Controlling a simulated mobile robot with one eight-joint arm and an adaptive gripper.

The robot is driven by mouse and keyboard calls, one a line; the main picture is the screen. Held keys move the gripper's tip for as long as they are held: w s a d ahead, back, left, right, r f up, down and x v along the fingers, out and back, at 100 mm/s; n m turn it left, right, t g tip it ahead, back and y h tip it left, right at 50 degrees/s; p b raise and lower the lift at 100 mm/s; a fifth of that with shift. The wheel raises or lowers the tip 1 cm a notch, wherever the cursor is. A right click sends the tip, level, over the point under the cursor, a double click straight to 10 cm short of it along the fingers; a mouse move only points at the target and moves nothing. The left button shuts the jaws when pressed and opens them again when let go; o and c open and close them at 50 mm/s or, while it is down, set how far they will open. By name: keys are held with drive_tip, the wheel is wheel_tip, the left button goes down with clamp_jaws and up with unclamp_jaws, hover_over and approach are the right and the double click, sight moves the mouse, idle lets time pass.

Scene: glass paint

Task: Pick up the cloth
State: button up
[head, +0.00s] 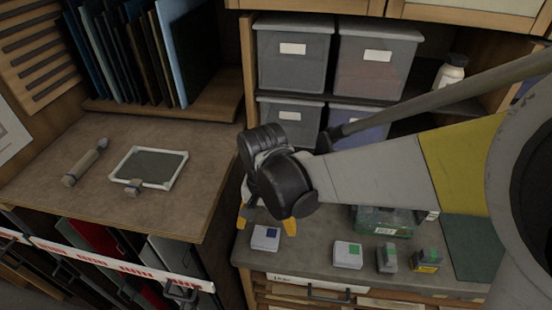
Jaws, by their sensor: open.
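My gripper (265,224) hangs over the left end of the grey counter, its two yellow fingertips apart and nothing seen between them. My arm hides part of the counter. No other cloth stands out.
Grey bins (292,60) fill the shelf behind. A framed pane (149,167) and a handled tool (86,163) lie on the left bench.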

sight(265, 238)
drive_tip(key=f, duration=0.2)
drive_tip(key=f+b, duration=0.1)
drive_tip(key=f, duration=0.4)
drive_tip(key=shift+w+a+b, duration=0.25)
drive_tip(key=shift+b, duration=0.15)
drive_tip(key=shift+c, duration=0.3)
drive_tip(key=c, duration=1.2)
wheel_tip(265, 238, up, 4)
drive_tip(key=shift+r+p, duration=0.15)
drive_tip(key=shift+p, duration=0.6)
drive_tip(key=d+r, duration=0.2)
drive_tip(key=d, duration=0.2)
drive_tip(key=d+r+p, duration=0.1)
drive_tip(key=d+r, duration=0.1)
drive_tip(key=d, duration=0.1)
drive_tip(key=d+r+p, duration=0.1)
drive_tip(key=d+r, duration=0.1)
drive_tip(key=d, duration=0.2)
drive_tip(key=shift+s+d+r, duration=0.3)
drive_tip(key=shift+s+r, duration=0.05)
drive_tip(key=shift+s, duration=0.05)
